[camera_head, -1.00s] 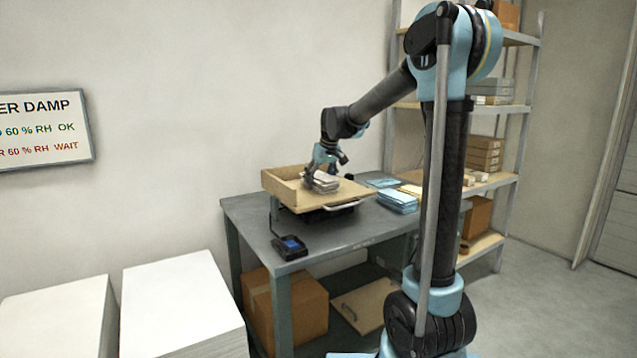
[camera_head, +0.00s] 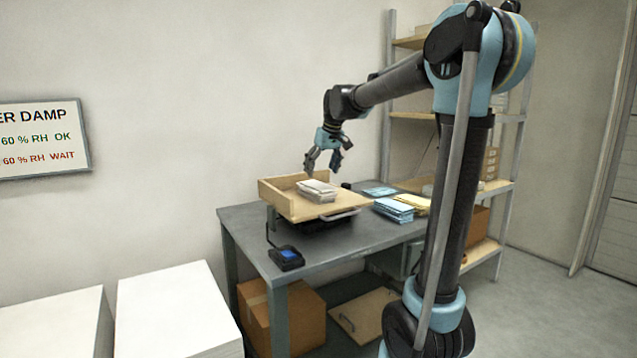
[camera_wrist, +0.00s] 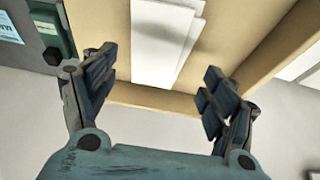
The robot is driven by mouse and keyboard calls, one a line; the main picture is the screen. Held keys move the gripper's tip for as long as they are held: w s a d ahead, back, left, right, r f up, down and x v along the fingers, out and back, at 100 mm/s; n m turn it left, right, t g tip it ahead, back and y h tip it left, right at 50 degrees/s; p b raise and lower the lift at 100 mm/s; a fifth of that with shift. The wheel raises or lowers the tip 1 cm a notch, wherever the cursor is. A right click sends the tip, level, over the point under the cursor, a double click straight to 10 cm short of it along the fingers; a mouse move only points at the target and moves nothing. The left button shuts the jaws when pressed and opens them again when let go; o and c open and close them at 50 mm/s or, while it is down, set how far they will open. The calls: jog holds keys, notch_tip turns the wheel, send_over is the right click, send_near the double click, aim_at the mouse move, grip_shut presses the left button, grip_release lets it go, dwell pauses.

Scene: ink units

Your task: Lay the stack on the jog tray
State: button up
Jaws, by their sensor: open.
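The stack (camera_head: 317,191) of pale sheets lies on the wooden jog tray (camera_head: 285,203), its edges slightly uneven. In the wrist view the stack (camera_wrist: 165,40) shows at the top middle, on the tray's tan floor (camera_wrist: 105,30). My gripper (camera_head: 323,173) is above the stack, apart from it. In the wrist view my gripper (camera_wrist: 158,85) has its two fingers spread wide with nothing between them. The lower sheets are partly hidden behind the top ones.
Blue packets (camera_head: 394,210) lie to the right. Tall white paper piles (camera_head: 178,300) stand at lower left. A shelf rack (camera_head: 500,185) stands behind my arm.

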jog(key=shift+v, duration=1.35)
jog(key=shift+s, duration=0.1)
jog(key=shift+m+h, duration=0.3)
jog(key=shift+m, duration=0.6)
jog(key=s+d+f, duration=0.1)
jog(key=s+d, duration=0.2)
jog(key=s+d+f, duration=0.2)
jog(key=s, duration=0.1)
jog(key=s+d+f, duration=0.2)
jog(key=s+d, duration=0.1)
jog(key=s, duration=0.1)
jog(key=shift+s+d, duration=0.15)
jog(key=shift+d, duration=0.2)
jog(key=s+d+f+m, duration=0.1)
jog(key=s+d+f, duration=0.3)
jog(key=s+f, duration=0.3)
jog(key=s+d+f+m+g+h, duration=0.1)
jog(key=s+d+f, duration=0.3)
jog(key=s+f, duration=0.4)
jog(key=s+d+f+m, duration=0.2)
jog(key=s+d+f, duration=0.2)
jog(key=s+f, duration=0.3)
jog(key=s, duration=0.4)
jog(key=shift+s+d+f+m+h, duration=0.2)
jog(key=shift+s+d+m+h, duration=0.1)
jog(key=shift+m+h, duration=0.1)
jog(key=shift+w+f+g, duration=0.2)
jog(key=shift+w+g, duration=0.1)
jog(key=shift+w, duration=0.25)
